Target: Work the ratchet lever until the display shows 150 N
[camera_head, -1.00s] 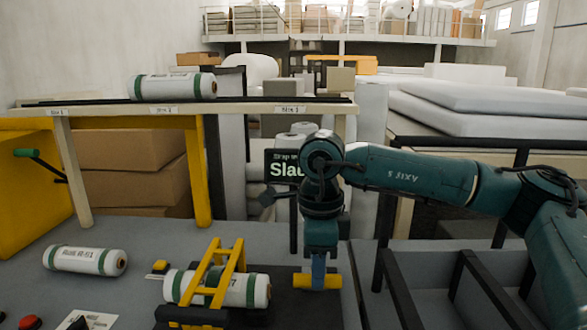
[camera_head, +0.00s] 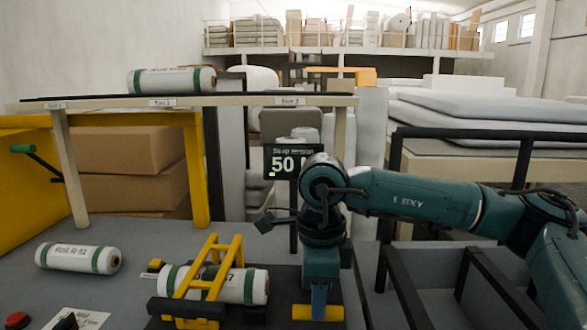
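The dark display (camera_head: 293,161) stands behind the work surface and reads 50 N in pale digits. The ratchet lever's yellow grip (camera_head: 333,313) lies crosswise at the bottom centre. My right gripper (camera_head: 319,303) points down at the lever; a blue finger crosses the near side of the grip, and the gripper looks shut on it. The far finger is hidden. A white roll with green bands (camera_head: 240,286) lies left of the lever under a yellow frame (camera_head: 215,262). My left gripper is out of view.
Another roll (camera_head: 78,258) lies at the left, and one (camera_head: 171,80) rests on the shelf (camera_head: 110,106) above. A red button (camera_head: 17,320) sits at the lower left. Dark rails (camera_head: 405,285) stand right of the lever, under my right arm.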

